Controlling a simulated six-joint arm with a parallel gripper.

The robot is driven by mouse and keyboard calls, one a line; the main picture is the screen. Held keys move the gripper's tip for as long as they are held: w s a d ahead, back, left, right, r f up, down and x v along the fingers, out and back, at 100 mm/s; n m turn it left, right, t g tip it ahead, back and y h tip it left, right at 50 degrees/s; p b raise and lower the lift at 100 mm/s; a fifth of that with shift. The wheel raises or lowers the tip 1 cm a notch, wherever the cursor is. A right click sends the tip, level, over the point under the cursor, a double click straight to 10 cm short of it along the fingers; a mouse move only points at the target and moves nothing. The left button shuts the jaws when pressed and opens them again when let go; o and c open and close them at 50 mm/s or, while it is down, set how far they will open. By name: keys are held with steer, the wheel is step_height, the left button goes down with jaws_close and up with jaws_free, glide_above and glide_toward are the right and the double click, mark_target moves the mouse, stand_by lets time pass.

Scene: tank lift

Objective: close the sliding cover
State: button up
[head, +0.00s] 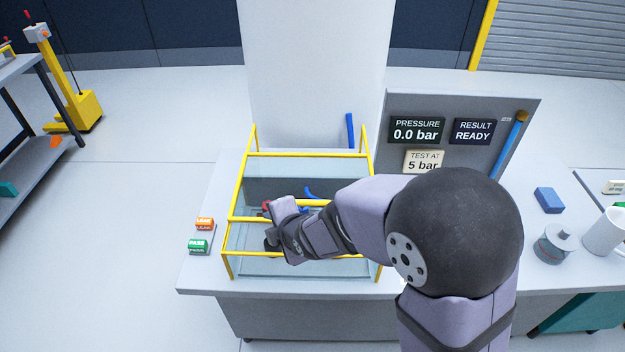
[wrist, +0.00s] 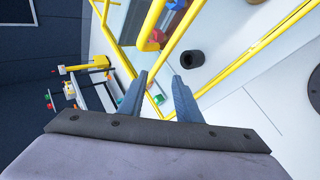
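A yellow tubular frame (head: 298,155), which appears to be the sliding cover, stands around and above a sunken tank (head: 262,189) in the bench. Whether it holds clear panels is hard to tell. My gripper (head: 268,226) is at the frame's front left part, near its crossbars, and my arm hides the right part of the opening. In the wrist view my gripper's two fingers (wrist: 162,78) are apart, with a yellow bar (wrist: 174,44) running past their tips. I cannot tell whether the bar lies between them or beyond. Red and blue parts (wrist: 168,28) show inside the frame.
A grey panel with pressure and result displays (head: 444,131) stands behind right. Orange and green label blocks (head: 200,244) lie left of the frame. A blue block (head: 548,200), a lidded pot (head: 556,243) and a white cup (head: 604,232) are at the right.

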steer(key=w+d+m+g+h, duration=0.1)
steer(key=w+d+g+h, duration=0.1)
steer(key=d, duration=0.2)
steer(key=m+g+y+p, duration=0.1)
steer(key=m+g+y, duration=0.1)
steer(key=m+g, duration=0.2)
glide_toward(309, 201)
steer(key=shift+p+x, duration=1.45)
steer(key=shift+x, duration=2.4)
steer(key=shift+s, duration=0.1)
steer(key=shift+c, duration=0.7)
jaws_close()
